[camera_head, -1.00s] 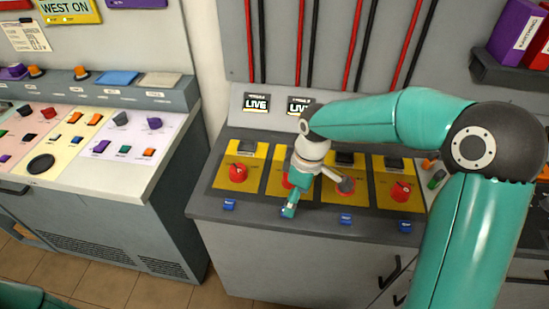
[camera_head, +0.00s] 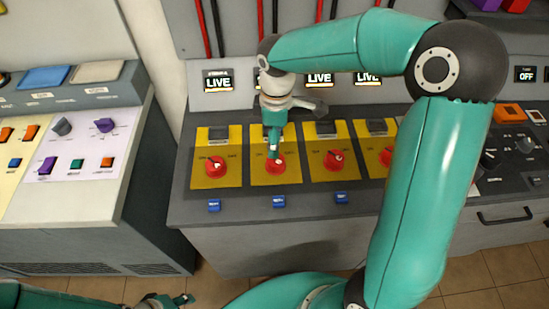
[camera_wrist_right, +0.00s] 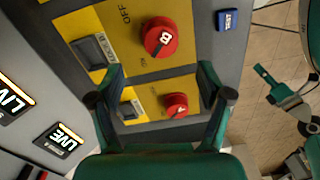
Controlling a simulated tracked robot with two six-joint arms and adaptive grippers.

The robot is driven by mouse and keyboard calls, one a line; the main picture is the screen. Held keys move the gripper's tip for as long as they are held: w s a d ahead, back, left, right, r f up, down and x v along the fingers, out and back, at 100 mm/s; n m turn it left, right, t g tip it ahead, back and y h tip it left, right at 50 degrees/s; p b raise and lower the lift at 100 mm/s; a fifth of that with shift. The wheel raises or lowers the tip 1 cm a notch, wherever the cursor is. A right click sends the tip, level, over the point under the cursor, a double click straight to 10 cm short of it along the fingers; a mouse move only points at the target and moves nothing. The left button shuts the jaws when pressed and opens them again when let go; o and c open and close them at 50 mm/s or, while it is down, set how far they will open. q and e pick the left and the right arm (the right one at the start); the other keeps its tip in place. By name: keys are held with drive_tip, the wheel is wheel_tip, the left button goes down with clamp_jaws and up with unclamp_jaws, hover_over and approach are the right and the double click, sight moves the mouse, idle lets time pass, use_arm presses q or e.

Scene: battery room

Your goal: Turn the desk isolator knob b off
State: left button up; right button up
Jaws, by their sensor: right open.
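Red knob B (camera_head: 279,168) sits on a yellow plate on the sloped desk, partly covered by my right gripper (camera_head: 275,152). In the right wrist view knob B (camera_wrist_right: 158,37) shows a white B, with an OFF label (camera_wrist_right: 125,14) beside it. My right gripper (camera_wrist_right: 160,70) is open and empty, its fingertips pointing toward knob B, apart from it in that view. A LIVE display (camera_wrist_right: 12,97) lies in line with knob B; the arm hides it in the head view. My left gripper (camera_head: 180,300) is low at the bottom edge, far from the desk; its jaws are unclear.
Red knob A (camera_head: 215,167) is close on the left, and another red knob (camera_head: 336,160) on the right. Blue test buttons (camera_head: 279,201) line the front edge. Another control desk (camera_head: 75,190) stands left. Floor in front is clear.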

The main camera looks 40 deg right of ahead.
sight(276, 160)
wheel_tip(276, 160, down, 9)
drive_tip(key=shift+s+a+f, duration=0.1)
drive_tip(key=shift+s+f, duration=0.05)
drive_tip(key=shift+c, duration=0.4)
drive_tip(key=c, duration=1.1)
